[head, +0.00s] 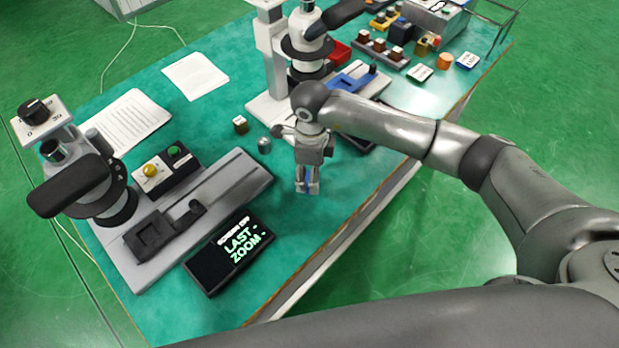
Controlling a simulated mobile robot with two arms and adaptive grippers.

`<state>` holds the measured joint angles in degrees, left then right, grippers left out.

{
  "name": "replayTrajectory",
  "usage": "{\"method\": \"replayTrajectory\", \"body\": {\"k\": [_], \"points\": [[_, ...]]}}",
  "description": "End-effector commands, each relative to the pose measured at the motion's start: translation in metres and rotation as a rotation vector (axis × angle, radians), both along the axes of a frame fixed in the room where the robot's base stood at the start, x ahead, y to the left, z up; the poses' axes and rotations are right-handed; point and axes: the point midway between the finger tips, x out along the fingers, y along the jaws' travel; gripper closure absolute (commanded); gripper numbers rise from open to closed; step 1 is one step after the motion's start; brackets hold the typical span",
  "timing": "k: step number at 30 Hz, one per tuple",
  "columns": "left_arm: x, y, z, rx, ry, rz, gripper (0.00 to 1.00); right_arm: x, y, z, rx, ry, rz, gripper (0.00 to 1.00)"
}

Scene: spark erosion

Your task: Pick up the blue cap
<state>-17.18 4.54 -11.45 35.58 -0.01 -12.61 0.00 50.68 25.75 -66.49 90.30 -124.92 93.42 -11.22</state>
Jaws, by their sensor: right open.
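My right gripper (307,188) points down over the green table top (255,205), in the middle of the head view. Its two fingers are slightly apart and open. A small blue patch, which looks like the blue cap (308,173), shows between the fingers. It is too small and too covered to tell its shape, or whether the fingers touch it. My left gripper is not in view.
A microscope with a grey base (160,262) stands at left, beside a black screen (229,254). A second microscope (273,60) stands behind my gripper. A small metal cylinder (264,145) and a brass-topped block (240,125) lie left of it. White papers (196,74) lie farther back.

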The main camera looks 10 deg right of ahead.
Motion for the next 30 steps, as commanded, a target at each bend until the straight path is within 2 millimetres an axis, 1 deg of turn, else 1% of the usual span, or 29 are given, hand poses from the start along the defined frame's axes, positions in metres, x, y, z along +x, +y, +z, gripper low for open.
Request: {"method": "replayTrajectory", "body": {"k": [1, 2, 4, 6, 9, 15, 25, 26, 30], "points": [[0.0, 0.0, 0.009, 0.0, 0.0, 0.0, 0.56, -0.001, 0.0, -0.006, 0.0, 0.007, -0.002, 0.34], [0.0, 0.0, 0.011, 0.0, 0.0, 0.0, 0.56, -0.001, -0.001, -0.011, -0.001, 0.006, -0.003, 0.34], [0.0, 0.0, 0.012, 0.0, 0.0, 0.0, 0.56, -0.001, 0.0, -0.022, 0.0, 0.005, -0.002, 0.34], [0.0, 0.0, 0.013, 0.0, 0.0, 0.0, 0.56, 0.0, 0.0, -0.03, 0.001, 0.003, -0.001, 0.34], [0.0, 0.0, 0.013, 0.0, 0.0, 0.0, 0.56, 0.0, 0.0, -0.035, 0.001, 0.002, -0.001, 0.34], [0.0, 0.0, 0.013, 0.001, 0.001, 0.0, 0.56, 0.0, 0.0, -0.036, 0.001, 0.001, 0.0, 0.34], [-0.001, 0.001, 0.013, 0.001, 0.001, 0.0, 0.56, 0.001, 0.0, -0.036, 0.001, 0.001, 0.0, 0.76], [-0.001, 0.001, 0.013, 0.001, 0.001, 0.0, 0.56, 0.001, 0.0, -0.036, 0.001, 0.001, -0.001, 0.78], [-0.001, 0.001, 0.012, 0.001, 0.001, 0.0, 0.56, 0.001, 0.0, -0.036, 0.001, 0.001, -0.001, 0.78]]}}
